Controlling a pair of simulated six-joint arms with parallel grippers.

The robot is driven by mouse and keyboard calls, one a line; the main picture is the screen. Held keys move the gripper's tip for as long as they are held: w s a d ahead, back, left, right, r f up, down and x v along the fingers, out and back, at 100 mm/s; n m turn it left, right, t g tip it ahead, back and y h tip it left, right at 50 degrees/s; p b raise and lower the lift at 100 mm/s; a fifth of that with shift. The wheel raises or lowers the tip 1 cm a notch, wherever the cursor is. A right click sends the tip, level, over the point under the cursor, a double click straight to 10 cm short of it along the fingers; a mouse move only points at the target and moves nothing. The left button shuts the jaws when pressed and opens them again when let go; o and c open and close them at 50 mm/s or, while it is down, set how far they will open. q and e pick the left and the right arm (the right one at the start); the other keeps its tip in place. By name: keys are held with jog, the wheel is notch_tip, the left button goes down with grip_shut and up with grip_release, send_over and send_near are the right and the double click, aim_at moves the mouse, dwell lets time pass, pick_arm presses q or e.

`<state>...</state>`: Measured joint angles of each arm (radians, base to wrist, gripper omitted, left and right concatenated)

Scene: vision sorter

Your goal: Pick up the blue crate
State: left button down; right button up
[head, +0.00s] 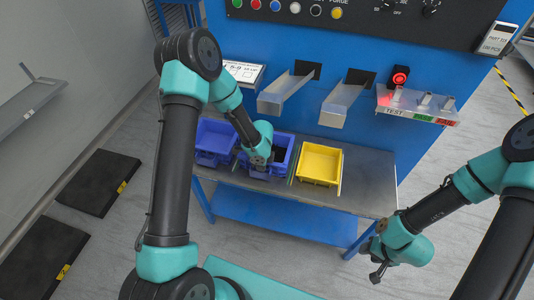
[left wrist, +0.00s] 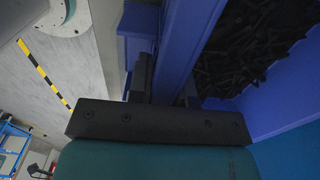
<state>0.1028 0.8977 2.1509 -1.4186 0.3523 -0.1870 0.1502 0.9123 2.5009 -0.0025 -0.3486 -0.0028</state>
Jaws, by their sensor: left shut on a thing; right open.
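Two blue crates stand side by side on the grey bench. The right blue crate (head: 286,144) is partly hidden by my left arm; the left blue crate (head: 214,137) is clear of the gripper. My left gripper (head: 257,171) is at the near left part of the right blue crate, shut on its wall. In the left wrist view the gripper's dark fingers (left wrist: 165,88) straddle the blue crate wall (left wrist: 187,45), and small dark parts fill the crate. My right gripper (head: 377,272) is open and empty, low and away from the bench.
A yellow bin (head: 320,164) stands on the bench (head: 368,187) just right of the blue crates. Two metal chutes (head: 287,92) project above the bench from the blue panel. A test shelf with a lit red beacon (head: 400,77) is at right. The bench's right end is clear.

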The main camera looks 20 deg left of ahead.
pick_arm(q)
jog(key=shift+r, duration=0.15)
dwell(0.3)
jog(key=shift+r, duration=4.9)
jog(key=shift+w+d+n, duration=0.2)
jog(key=shift+d+n, duration=0.1)
jog(key=shift+d, duration=0.25)
jog(key=w+d+n, duration=0.1)
jog(key=d+n, duration=0.9)
jog(key=d, duration=0.5)
jog(key=shift+w+d+r+n, duration=0.25)
jog(key=shift+d+r+n, duration=0.1)
jog(key=shift+r, duration=0.1)
jog(key=shift+d, duration=0.1)
